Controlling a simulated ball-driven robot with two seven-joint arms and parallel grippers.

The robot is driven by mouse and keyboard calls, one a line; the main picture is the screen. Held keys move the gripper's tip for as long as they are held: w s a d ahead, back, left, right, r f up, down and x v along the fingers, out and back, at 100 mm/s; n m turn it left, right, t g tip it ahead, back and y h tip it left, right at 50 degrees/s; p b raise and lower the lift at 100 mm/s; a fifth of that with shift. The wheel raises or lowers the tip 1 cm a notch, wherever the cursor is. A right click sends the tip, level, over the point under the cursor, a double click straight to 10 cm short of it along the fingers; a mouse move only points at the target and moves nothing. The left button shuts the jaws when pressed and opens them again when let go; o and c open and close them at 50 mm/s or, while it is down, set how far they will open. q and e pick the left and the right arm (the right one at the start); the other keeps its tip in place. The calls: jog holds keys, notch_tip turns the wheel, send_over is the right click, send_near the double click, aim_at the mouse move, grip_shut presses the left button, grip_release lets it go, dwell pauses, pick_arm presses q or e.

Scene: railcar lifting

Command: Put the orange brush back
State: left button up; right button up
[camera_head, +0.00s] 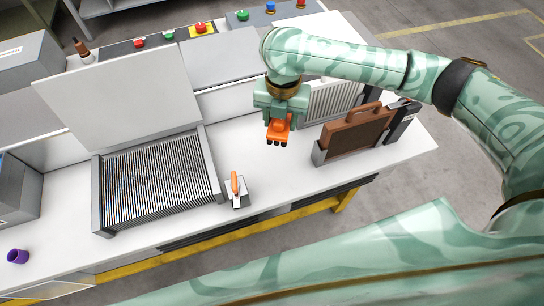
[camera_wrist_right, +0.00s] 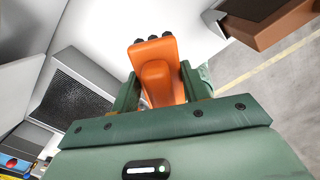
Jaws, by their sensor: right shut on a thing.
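The orange brush (camera_head: 278,130) has dark bristle tufts at its lower end. My right gripper (camera_head: 277,115) is shut on it and holds it over the white worktop (camera_head: 262,175). In the right wrist view the brush (camera_wrist_right: 158,68) sits between the two green fingers (camera_wrist_right: 158,90), with its dark tufts pointing away from the gripper. I cannot tell how high its tufts are above the worktop. My left gripper does not show.
A brown case (camera_head: 352,134) stands in a grey holder right of the brush. An orange-handled tool (camera_head: 236,188) rests on a small base near the front edge. A ribbed grill tray (camera_head: 158,178) with a raised lid (camera_head: 120,95) is at left. A purple cup (camera_head: 17,256) stands front left.

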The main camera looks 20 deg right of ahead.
aim_at(271, 119)
jog(key=f+n, duration=0.1)
jog(key=n, duration=0.1)
jog(key=a+f+n, duration=0.1)
jog(key=n, duration=0.2)
jog(key=w+f+n, duration=0.1)
jog(key=n, duration=0.2)
jog(key=shift+a+f, duration=0.25)
jog(key=shift+f, duration=0.1)
jog(key=shift+w+a+f+n, duration=0.15)
jog(key=shift+f+n, duration=0.35)
jog(key=shift+n, duration=0.6)
notch_tip(271, 119, down, 10)
jog(key=b, duration=0.4)
jog(key=shift+f, duration=0.1)
jog(key=o, duration=1)
jog(key=shift+c, duration=0.2)
notch_tip(271, 119, up, 12)
jog(key=p, duration=0.4)
